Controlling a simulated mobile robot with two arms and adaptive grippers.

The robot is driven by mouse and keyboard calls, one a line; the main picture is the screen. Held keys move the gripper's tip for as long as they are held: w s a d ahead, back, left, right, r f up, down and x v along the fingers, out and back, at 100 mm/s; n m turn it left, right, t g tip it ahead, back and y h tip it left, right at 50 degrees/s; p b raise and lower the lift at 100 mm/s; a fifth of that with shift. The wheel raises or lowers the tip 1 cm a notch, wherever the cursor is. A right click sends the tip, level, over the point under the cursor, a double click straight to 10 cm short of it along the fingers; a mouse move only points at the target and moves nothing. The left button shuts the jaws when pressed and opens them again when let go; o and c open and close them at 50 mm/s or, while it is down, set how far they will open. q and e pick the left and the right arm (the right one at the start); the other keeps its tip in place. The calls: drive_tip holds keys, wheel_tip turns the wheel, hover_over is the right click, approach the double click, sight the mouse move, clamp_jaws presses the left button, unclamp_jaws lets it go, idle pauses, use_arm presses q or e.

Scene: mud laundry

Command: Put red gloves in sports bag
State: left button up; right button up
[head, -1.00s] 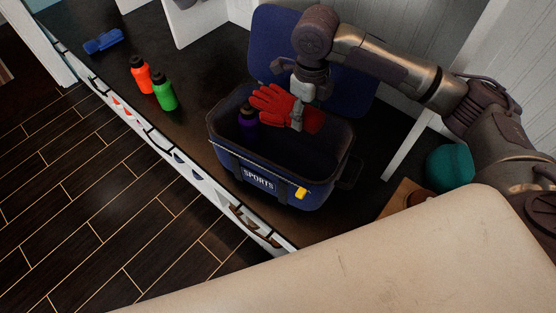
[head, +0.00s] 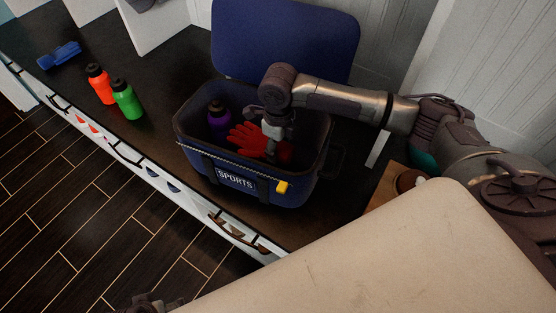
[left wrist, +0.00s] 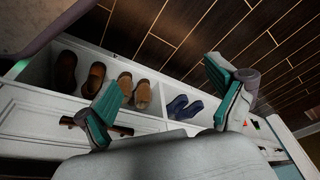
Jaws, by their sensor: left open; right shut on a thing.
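The red gloves (head: 248,138) are in my right gripper (head: 274,150), at the mouth of the sports bag and partly below its rim. The blue sports bag (head: 216,183) stands open on the dark bench top, its lid (head: 285,40) raised behind it. A purple bottle (head: 218,116) is inside the bag, left of the gloves. My right gripper is shut on the gloves; its fingertips are partly hidden. My left gripper (left wrist: 165,100) is open and empty in the left wrist view, in front of the shoe cubbies. In the head view, only a bit of what seems my left arm shows at the bottom edge.
An orange bottle (head: 99,84), a green bottle (head: 126,99) and a blue object (head: 58,55) stand or lie on the bench top (head: 150,135) to the left. A teal item and a brown container (head: 408,181) are at the right. Shoes (left wrist: 183,105) fill the cubbies below.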

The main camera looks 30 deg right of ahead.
wheel_tip(320, 180, down, 5)
drive_tip(key=shift+f+b, duration=0.15)
drive_tip(key=shift+b, duration=0.45)
use_arm(q)
drive_tip(key=v, duration=0.3)
drive_tip(key=w+v, duration=0.1)
drive_tip(key=shift+s+r, duration=0.2)
drive_tip(key=shift+r, duration=0.3)
use_arm(e)
drive_tip(key=o, duration=1.2)
drive_tip(key=shift+c, duration=0.2)
drive_tip(key=shift+w+r, duration=0.1)
drive_tip(key=shift+r, duration=0.45)
use_arm(q)
wheel_tip(320, 180, down, 11)
drive_tip(key=p, duration=0.3)
drive_tip(key=shift+s, duration=0.25)
use_arm(e)
wheel_tip(320, 180, up, 11)
drive_tip(key=shift+r, duration=0.1)
use_arm(q)
drive_tip(key=shift+r, duration=0.1)
